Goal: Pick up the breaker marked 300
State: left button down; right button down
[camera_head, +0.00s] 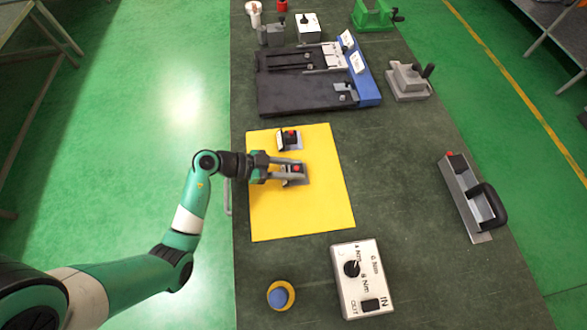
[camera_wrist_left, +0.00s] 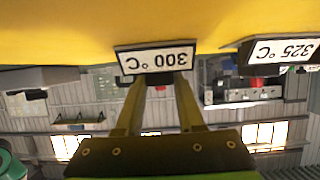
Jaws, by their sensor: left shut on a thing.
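The breaker marked 300 shows its label upside down in the left wrist view (camera_wrist_left: 157,60), directly between my fingers. In the head view it is a small dark block with a red top (camera_head: 297,168) on or just over the yellow mat (camera_head: 300,215). My left gripper (camera_head: 300,171) reaches in from the left and is shut on this breaker. I cannot tell whether it is clear of the mat. A second breaker (camera_head: 290,138) sits farther back on the mat. A label marked 325 (camera_wrist_left: 285,50) shows at the right in the wrist view. My right gripper is not in view.
A black and blue fixture (camera_head: 280,98) stands behind the mat. A white control box (camera_head: 361,278) and a yellow-ringed blue button (camera_head: 281,296) are in front. A grey device with a black handle (camera_head: 472,198) lies to the right. The table between is clear.

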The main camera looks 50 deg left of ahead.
aim_at(294, 169)
pick_arm(q)
notch_tip(294, 169, up, 4)
jog(key=p, duration=0.3)
jog(key=shift+f, duration=0.2)
jog(key=s+d+r+p, duration=0.8)
jog(key=s+d+r, duration=0.1)
jog(key=d, duration=0.1)
jog(key=shift+s+d+r, duration=0.2)
